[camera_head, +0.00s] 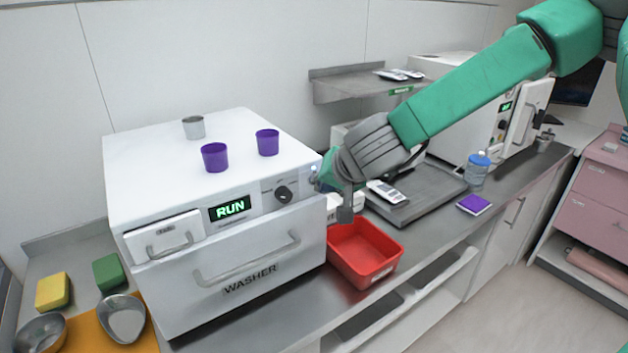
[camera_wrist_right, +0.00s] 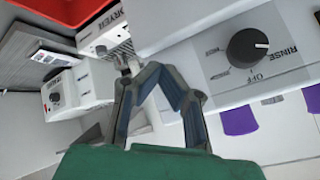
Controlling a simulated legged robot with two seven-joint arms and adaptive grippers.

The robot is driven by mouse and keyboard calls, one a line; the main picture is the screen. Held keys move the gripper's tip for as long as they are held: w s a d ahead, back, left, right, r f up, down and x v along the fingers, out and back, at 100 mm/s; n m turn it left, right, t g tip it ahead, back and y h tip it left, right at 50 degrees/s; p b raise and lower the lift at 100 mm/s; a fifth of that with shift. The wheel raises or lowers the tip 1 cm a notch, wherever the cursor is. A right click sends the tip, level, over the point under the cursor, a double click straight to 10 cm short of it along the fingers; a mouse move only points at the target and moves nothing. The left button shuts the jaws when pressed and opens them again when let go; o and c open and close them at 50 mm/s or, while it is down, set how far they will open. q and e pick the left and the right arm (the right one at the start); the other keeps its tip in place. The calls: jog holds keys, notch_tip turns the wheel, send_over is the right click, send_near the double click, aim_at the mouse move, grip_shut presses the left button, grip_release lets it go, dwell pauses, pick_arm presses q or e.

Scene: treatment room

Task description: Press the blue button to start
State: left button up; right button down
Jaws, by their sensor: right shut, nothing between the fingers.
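The white washer (camera_head: 217,225) stands on the counter in the head view, with a lit green RUN display (camera_head: 230,208). A dark knob (camera_head: 284,194) sits on its front panel; it also shows large in the right wrist view (camera_wrist_right: 247,48), marked RINSE and OFF. A small pale-blue spot (camera_head: 314,171) shows at the panel's right end beside my right gripper; I cannot tell for sure that it is the blue button. My right gripper (camera_head: 338,193) is shut and empty by that end of the panel; contact cannot be told. Its fingers show in the wrist view (camera_wrist_right: 156,76). My left gripper is not in view.
Two purple cups (camera_head: 215,157) (camera_head: 267,142) and a grey metal cup (camera_head: 194,127) stand on the washer. A red bin (camera_head: 364,258) sits below my right gripper. A grey tray (camera_head: 430,183), a blue-capped jar (camera_head: 478,170) and a purple pad (camera_head: 474,204) lie to the right.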

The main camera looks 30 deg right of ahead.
jog(key=shift+s+d+f, duration=0.1)
jog(key=shift+s+d, duration=0.2)
jog(key=shift+d, duration=0.1)
jog(key=shift+a, duration=0.15)
jog(key=shift+s+a, duration=0.15)
jog(key=shift+s, duration=0.4)
jog(key=s, duration=0.4)
jog(key=shift+d+p, duration=0.3)
jog(key=shift+d, duration=0.1)
jog(key=shift+a, duration=0.2)
